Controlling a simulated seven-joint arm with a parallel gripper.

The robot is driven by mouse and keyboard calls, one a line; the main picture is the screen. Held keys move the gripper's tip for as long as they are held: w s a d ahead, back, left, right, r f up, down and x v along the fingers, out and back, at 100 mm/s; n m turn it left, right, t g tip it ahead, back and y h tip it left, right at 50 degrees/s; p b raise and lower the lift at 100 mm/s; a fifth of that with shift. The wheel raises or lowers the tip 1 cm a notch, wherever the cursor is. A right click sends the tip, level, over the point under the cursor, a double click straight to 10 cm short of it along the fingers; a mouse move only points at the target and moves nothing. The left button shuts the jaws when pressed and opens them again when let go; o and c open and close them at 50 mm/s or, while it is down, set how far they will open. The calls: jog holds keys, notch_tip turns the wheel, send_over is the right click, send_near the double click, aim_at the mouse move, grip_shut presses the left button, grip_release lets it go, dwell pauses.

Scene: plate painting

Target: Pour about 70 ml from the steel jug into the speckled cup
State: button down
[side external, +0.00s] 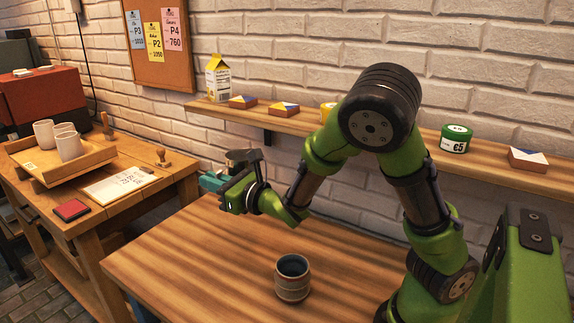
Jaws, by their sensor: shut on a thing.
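The speckled cup (292,287), grey-brown with a dark bluish inside, stands upright on the wooden table. My gripper (224,190) is above the table's far left part, up and to the left of the cup and clear of it. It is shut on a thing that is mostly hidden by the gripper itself. A dark grey piece shows above the gripper and a teal piece at its left. I cannot clearly make out the steel jug's shape, its tilt or its contents. How full the cup is cannot be told.
The wooden table (190,262) is bare around the cup. A wall shelf (283,120) behind holds a milk carton (218,78), small boxes and tins. A side table at the left carries a wooden tray (35,165) with pale cups, a stamp, an ink pad (71,209) and a written card.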

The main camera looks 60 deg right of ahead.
jog(key=s+d, duration=0.1)
jog(key=s+d+r, duration=0.1)
jog(key=s, duration=0.1)
jog(key=shift+w, duration=0.1)
notch_tip(320, 180, up, 6)
dwell(0.8)
jog(key=shift+r, duration=0.15)
notch_tip(320, 180, down, 6)
dwell(0.7)
